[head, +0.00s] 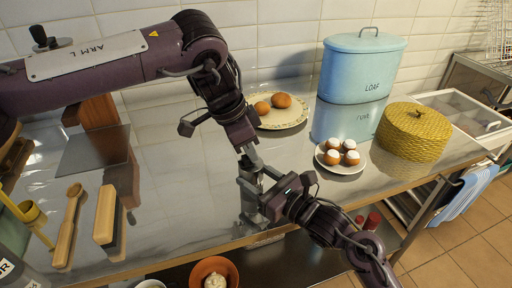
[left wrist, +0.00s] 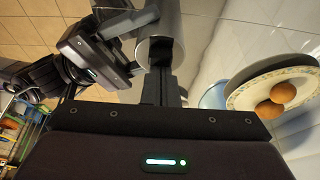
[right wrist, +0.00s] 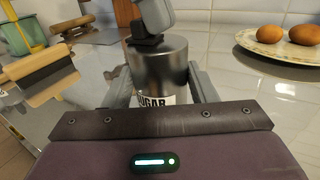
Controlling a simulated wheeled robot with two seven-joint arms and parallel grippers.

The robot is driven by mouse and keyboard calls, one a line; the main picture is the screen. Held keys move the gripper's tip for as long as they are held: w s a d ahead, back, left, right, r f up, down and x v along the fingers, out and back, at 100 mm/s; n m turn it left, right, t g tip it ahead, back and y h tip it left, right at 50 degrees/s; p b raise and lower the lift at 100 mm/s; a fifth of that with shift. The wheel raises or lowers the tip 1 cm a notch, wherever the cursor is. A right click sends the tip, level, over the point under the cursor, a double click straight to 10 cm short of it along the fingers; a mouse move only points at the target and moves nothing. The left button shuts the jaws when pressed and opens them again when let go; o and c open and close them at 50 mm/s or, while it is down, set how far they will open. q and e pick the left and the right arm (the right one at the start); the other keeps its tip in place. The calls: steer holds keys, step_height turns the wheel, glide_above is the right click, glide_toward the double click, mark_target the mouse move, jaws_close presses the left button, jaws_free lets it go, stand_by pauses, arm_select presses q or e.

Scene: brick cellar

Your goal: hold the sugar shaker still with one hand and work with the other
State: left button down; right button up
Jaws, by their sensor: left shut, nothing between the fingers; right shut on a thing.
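The sugar shaker is a grey metal cylinder (right wrist: 160,68) with a white SUGAR label in the right wrist view. It stands upright near the counter's front edge. My right gripper (head: 256,190) is shut on its body, one finger on each side. My left gripper (head: 249,157) is shut and empty, its fingertips right at the shaker's top; whether they touch it I cannot tell. In the left wrist view the shaker (left wrist: 160,28) shows beyond the left fingers. The shaker's top is largely hidden by the left fingers.
A plate of sugar-topped buns (head: 342,167), a plate with two brown buns (head: 281,113), a blue loaf bin (head: 361,68) and a yellow woven basket (head: 414,131) stand to the right and behind. Wooden tools (head: 68,225) lie left. An orange bowl (head: 213,268) sits below the front edge.

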steer(key=shift+w+d, duration=0.15)
steer(key=shift+d, duration=0.15)
arm_select(q)
steer(key=shift+w+d, duration=0.1)
steer(key=shift+d, duration=0.15)
arm_select(e)
steer(key=shift+a, duration=0.15)
steer(key=o, duration=1.1)
arm_select(q)
step_height(320, 180, up, 9)
steer(key=shift+d+r, duration=0.15)
steer(key=shift+r, duration=0.05)
arm_select(e)
steer(key=shift+o, duration=0.2)
